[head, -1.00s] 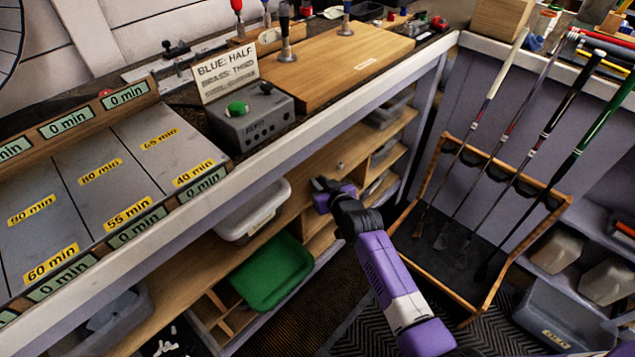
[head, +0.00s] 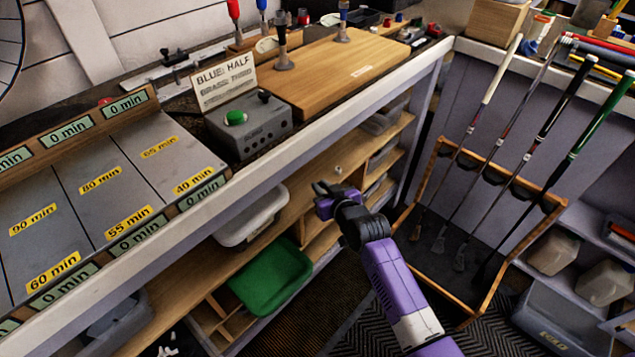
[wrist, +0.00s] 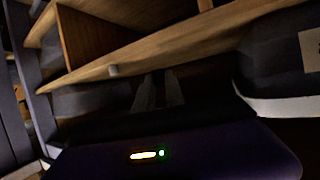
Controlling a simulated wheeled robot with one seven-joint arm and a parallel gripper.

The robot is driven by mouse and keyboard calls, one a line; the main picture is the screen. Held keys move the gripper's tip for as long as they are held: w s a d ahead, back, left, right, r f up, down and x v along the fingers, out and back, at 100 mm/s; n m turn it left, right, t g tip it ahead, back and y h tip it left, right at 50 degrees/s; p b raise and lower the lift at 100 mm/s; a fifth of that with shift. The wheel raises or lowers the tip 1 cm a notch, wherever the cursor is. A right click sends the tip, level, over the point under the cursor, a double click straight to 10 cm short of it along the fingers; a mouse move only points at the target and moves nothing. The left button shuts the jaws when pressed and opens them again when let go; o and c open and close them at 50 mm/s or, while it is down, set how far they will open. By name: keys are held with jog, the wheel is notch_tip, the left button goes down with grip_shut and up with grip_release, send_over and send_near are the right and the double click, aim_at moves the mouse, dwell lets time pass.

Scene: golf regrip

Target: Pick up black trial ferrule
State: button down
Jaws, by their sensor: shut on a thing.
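My gripper (head: 321,187) is in front of the wooden shelf under the bench, near the middle of the head view. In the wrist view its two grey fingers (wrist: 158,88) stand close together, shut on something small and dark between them. That fits the black trial ferrule, but its outline is lost in the shadow and I cannot make it out clearly. The fingers are just short of the shelf's edge in the wrist view.
A small grey piece (head: 338,169) sits at the wooden shelf (head: 290,211), also visible in the wrist view (wrist: 113,70). A white bin (head: 254,219) and a green tray (head: 270,277) are to the left. A club rack (head: 432,167) stands to the right.

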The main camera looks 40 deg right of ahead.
jog(key=s+a, duration=0.5)
jog(key=s, duration=0.9)
jog(key=shift+a+p, duration=0.2)
jog(key=shift+p, duration=0.1)
jog(key=shift+r, duration=0.1)
